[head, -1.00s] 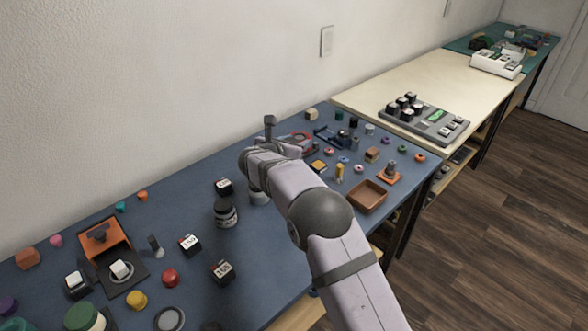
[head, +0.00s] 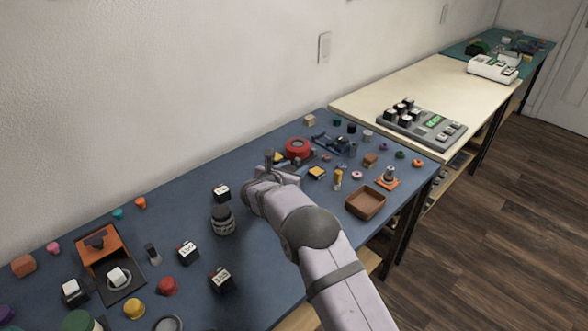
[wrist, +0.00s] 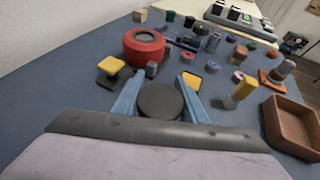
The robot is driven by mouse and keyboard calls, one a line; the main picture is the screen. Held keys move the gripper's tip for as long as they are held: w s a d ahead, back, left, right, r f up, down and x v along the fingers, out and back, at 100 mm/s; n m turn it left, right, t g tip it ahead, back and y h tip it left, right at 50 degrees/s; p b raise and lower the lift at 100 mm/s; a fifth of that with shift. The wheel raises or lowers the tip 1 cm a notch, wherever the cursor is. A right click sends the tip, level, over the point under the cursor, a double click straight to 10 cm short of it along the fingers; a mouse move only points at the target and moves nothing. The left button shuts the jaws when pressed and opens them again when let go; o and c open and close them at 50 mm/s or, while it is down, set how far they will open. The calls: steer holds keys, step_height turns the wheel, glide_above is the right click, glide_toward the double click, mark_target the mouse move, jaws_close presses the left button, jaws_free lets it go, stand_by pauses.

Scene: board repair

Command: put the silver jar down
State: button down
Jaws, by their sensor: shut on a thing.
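My gripper (wrist: 160,94) has its two blue fingers on either side of a round, dark-topped jar (wrist: 160,102), shut on it. I take this to be the silver jar; only its dark top shows in the wrist view. Its sides and base are hidden, so I cannot tell whether it touches the table. In the head view my wrist and arm cover the jar, over the middle of the blue table (head: 165,215).
A red round spool (wrist: 144,46) and a yellow-topped block (wrist: 111,66) stand just beyond the fingers. A yellow cylinder (wrist: 240,92) and a brown tray (head: 366,202) are to the right. A dark jar (head: 222,219) stands to the left.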

steer(key=shift+f, duration=0.15)
steer(key=c, duration=1.1)
jaws_free()
steer(key=shift+r, duration=0.25)
steer(key=b+v, duration=0.1)
steer(key=v, duration=1.1)
steer(key=shift+d, duration=0.1)
